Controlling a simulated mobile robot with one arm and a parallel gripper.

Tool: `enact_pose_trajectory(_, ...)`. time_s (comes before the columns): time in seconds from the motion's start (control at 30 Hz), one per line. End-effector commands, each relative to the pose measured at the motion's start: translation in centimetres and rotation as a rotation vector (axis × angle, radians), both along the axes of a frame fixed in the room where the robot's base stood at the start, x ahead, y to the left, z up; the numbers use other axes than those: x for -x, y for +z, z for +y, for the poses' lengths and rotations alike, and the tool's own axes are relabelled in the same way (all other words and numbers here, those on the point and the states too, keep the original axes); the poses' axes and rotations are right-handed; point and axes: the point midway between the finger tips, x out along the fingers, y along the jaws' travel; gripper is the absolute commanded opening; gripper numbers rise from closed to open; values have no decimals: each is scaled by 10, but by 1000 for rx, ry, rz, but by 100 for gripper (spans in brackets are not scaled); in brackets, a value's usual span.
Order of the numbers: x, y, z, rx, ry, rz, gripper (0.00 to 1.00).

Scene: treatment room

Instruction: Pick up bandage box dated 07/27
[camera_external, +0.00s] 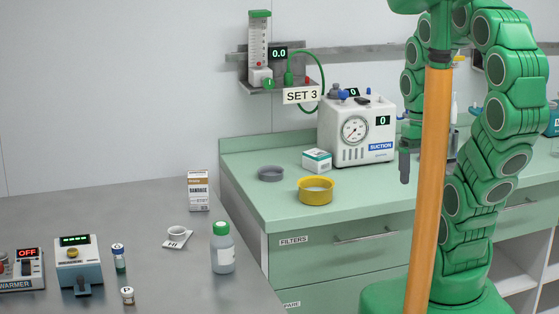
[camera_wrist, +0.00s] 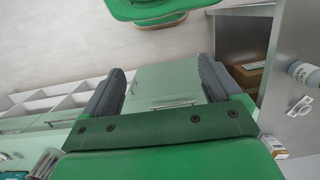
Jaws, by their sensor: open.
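A white and brown box marked BANDAGE (camera_external: 198,192) stands upright at the back of the grey table in the external view. Its date is too small to read. A small white and teal box (camera_external: 317,160) lies on the green counter; its print is not legible. My gripper (camera_external: 404,163) hangs over the counter, right of the suction unit and well away from the bandage box. In the wrist view my gripper (camera_wrist: 160,85) shows two dark fingers wide apart with nothing between them. A white and orange box (camera_wrist: 276,148) at the lower right there seems to be the bandage box.
The suction unit (camera_external: 357,130), a yellow bowl (camera_external: 315,192) and a grey bowl (camera_external: 271,174) stand on the green counter (camera_external: 250,200).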

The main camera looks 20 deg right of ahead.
Motion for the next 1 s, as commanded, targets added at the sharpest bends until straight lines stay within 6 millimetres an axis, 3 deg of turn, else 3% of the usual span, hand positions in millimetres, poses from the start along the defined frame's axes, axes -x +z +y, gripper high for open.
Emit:
enact_pose_trajectory(0.47,-84,3,99,-257,-128,43,92)
enact_pose_trajectory(1.0,-187,6,212,-545,-392,185,92)
